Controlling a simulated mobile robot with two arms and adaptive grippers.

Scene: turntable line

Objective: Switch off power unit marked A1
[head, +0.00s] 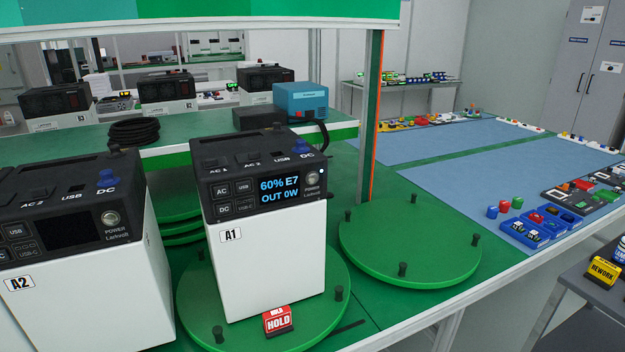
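The power unit marked A1 (265,262) stands upright on a green round turntable (192,308) in the middle of the head view. It has a white body and a black top. Its lit display (279,190) reads "60% E7" and "OUT 0W". A round silver POWER button (312,179) sits right of the display. AC, USB, DC and USB-C buttons are left of the display. A red and white HOLD sign (278,320) stands at the unit's front foot. Neither of my grippers is in view.
Power unit A2 (90,300), with a dark display, stands close on the left. An empty green turntable (410,240) with black pegs is on the right. More power units (168,92) and a blue box (300,99) stand on the bench behind. Blue mats (480,160) lie further right.

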